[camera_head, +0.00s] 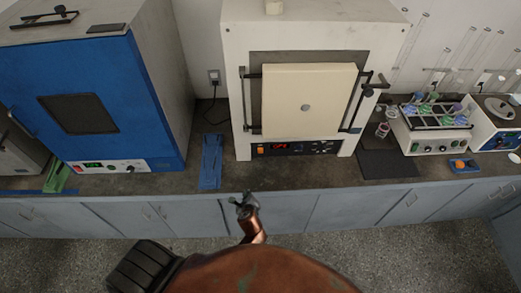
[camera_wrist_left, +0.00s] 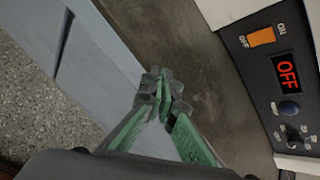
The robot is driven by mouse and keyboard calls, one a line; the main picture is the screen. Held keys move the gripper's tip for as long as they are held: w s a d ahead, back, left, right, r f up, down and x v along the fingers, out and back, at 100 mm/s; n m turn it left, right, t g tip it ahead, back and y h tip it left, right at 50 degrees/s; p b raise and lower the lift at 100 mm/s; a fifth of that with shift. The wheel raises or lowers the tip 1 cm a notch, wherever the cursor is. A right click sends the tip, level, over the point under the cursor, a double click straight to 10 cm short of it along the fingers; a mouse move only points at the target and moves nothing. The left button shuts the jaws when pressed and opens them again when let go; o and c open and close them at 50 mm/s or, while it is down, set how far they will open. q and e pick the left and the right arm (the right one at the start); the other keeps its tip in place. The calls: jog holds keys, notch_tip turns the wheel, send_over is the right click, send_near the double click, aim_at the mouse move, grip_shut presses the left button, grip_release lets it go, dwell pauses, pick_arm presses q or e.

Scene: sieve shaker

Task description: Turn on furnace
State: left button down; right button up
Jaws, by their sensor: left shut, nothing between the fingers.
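The furnace (camera_head: 307,30) is a large cream box with a closed door (camera_head: 290,100) on the counter, centre of the head view. Its black control panel runs below the door. In the left wrist view, the panel (camera_wrist_left: 268,92) shows an orange ON/OFF rocker switch (camera_wrist_left: 261,37), a red display (camera_wrist_left: 286,71) reading OFF, a blue button and a knob. The switch (camera_head: 261,150) also shows small in the head view. My left gripper (camera_head: 243,198) is shut and empty at the counter's front edge, below and apart from the panel; its green fingers (camera_wrist_left: 160,84) meet in the wrist view.
A blue oven (camera_head: 75,85) stands left on the counter, with a blue strip-like object (camera_head: 211,160) between it and the furnace. A dark mat (camera_head: 388,164) and a rack device (camera_head: 431,125) are to the right. The counter before the panel looks clear.

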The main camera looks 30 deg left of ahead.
pick_arm(q)
jog(key=w+d+r+m+t+p, duration=0.1)
jog(key=w+d+r+m+t, duration=0.1)
jog(key=w+d+r+m, duration=0.2)
jog(key=w+r+m, duration=0.3)
jog(key=r+m, duration=0.1)
jog(key=r, duration=0.2)
jog(key=shift+w+r+t+y+p, duration=0.25)
jog(key=shift+w+t+y+p, duration=0.1)
jog(key=shift+t+y, duration=0.05)
pick_arm(e)
jog(key=shift+w+a+r, duration=0.1)
jog(key=shift+a+r, duration=0.1)
jog(key=shift+r, duration=0.9)
